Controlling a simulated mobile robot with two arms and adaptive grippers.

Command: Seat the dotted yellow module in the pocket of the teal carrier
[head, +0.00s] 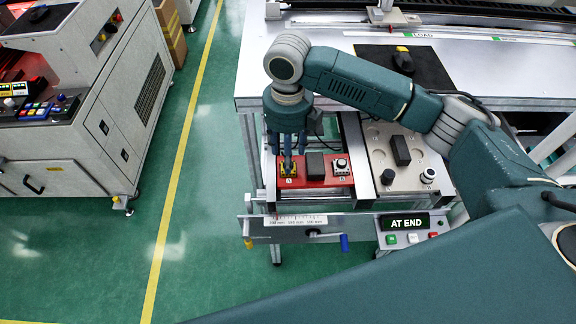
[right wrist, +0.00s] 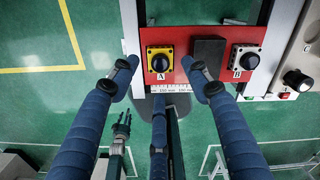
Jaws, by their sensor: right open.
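A yellow module (right wrist: 160,62) with a round black top sits at the spot marked A on a red plate (right wrist: 182,76); it also shows in the head view (head: 290,168). A small dark gripper (right wrist: 122,124), apparently my left, shows low in the right wrist view, too small to read. I see no teal carrier; the only plate under the module is red.
A black block (head: 315,164) and a white module (head: 341,166) at B share the red plate. A grey tray (head: 378,140) to the right holds a black block and round knobs. A dark and yellow object (head: 403,60) lies on a black mat. An "AT END" panel (head: 406,223) stands in front.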

